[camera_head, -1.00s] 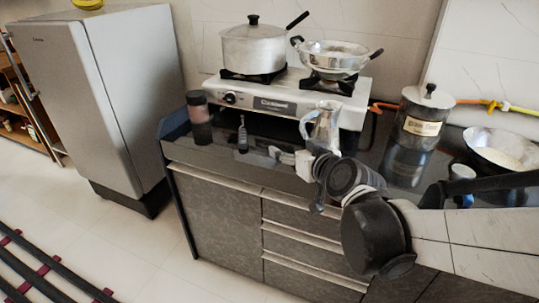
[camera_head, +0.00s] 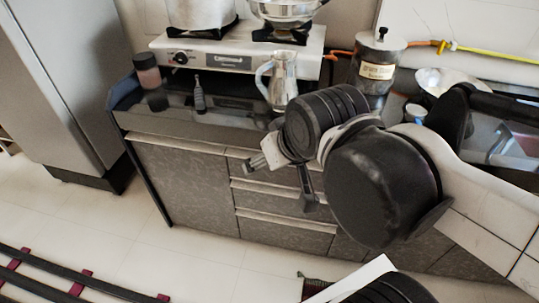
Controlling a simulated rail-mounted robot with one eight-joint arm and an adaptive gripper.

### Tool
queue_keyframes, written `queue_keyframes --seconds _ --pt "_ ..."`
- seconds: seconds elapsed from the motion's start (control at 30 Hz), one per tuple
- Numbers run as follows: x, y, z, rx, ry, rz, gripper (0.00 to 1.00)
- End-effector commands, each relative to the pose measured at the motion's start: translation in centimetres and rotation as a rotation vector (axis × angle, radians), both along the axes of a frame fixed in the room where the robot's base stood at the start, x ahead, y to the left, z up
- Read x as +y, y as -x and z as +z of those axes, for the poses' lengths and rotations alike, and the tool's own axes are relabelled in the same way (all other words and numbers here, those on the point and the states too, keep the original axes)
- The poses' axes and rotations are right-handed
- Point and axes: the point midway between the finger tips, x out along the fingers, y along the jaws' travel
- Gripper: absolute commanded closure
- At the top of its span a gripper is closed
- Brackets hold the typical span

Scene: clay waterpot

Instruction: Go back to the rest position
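My gripper (camera_head: 280,183) is in front of the counter's drawers in the head view, at the end of my bent arm. Its two fingers are spread apart, one pale finger to the left and one dark finger pointing down. Nothing shows between them. A silvery jug with a handle (camera_head: 284,82) stands upright on the dark counter (camera_head: 225,108), above and behind the gripper in the picture. The gripper is apart from the jug. The wrist hides part of the counter edge.
A white stove (camera_head: 230,52) with a pot (camera_head: 198,12) and a pan (camera_head: 288,10) stands behind the jug. A lidded canister (camera_head: 378,66) and a bowl (camera_head: 450,80) are to the right. A fridge (camera_head: 60,90) is at left.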

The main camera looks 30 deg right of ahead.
Motion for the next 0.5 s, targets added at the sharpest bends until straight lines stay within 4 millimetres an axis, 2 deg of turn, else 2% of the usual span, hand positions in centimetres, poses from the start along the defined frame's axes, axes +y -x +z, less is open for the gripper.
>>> queue_keyframes --seconds 0.23,0.5 --pt "0.0 0.0 1.0 -0.001 -0.001 0.001 0.3" --pt "0.0 -0.1 5.6 -0.002 -0.001 0.001 0.3"
